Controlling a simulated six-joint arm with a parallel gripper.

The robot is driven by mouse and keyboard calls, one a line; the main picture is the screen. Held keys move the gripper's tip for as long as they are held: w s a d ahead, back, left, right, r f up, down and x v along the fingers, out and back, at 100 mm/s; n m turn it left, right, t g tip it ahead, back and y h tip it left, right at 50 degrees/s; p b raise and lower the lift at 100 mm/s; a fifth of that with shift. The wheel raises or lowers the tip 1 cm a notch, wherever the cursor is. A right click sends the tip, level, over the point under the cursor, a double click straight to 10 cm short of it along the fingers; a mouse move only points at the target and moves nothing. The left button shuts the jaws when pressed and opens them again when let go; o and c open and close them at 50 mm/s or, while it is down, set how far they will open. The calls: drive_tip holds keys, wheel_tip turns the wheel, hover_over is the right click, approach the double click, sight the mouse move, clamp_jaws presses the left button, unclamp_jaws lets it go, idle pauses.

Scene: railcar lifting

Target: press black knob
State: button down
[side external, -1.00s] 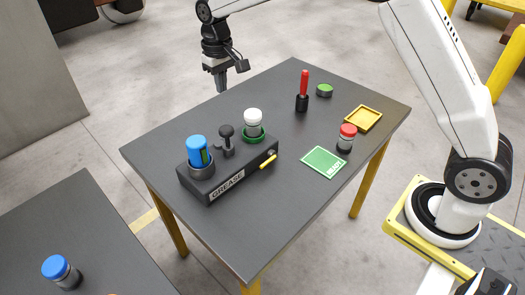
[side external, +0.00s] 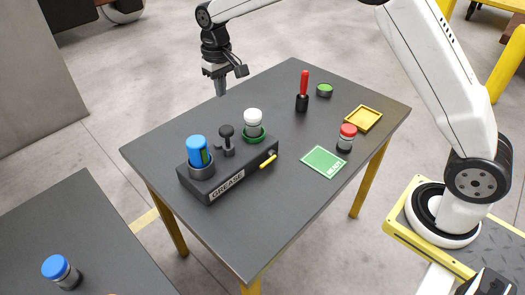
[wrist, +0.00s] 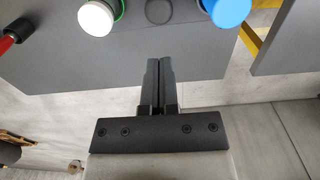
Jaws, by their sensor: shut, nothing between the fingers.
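The black knob (side external: 226,132) stands upright on a short stem on the dark grease box (side external: 228,174). It sits between a blue-capped canister (side external: 197,152) in a grey ring and a white-capped canister (side external: 253,122) in a green ring. In the wrist view the knob (wrist: 159,10) shows at the top edge, partly cut off, between the white cap (wrist: 96,17) and the blue cap (wrist: 228,9). My gripper (side external: 221,94) is shut and empty, above and beyond the table's back-left edge, apart from the knob. Its closed fingers (wrist: 158,64) point towards the knob in the wrist view.
A yellow lever (side external: 268,162) sticks out of the box's right side. A red-handled tool (side external: 303,92), a green-topped tin (side external: 325,90), a yellow tray (side external: 363,118), a red-capped canister (side external: 346,138) and a green card (side external: 324,162) occupy the table's right side. The front is clear.

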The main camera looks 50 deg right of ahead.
sight(225, 129)
wheel_tip(225, 129, down, 11)
drive_tip(key=shift+r, duration=0.15)
idle(0.4)
drive_tip(key=shift+s+f, duration=0.1)
drive_tip(key=shift+f, duration=1.75)
wheel_tip(225, 129, up, 14)
drive_tip(key=shift+r, duration=0.25)
drive_tip(key=shift+r, duration=0.1)
idle(0.6)
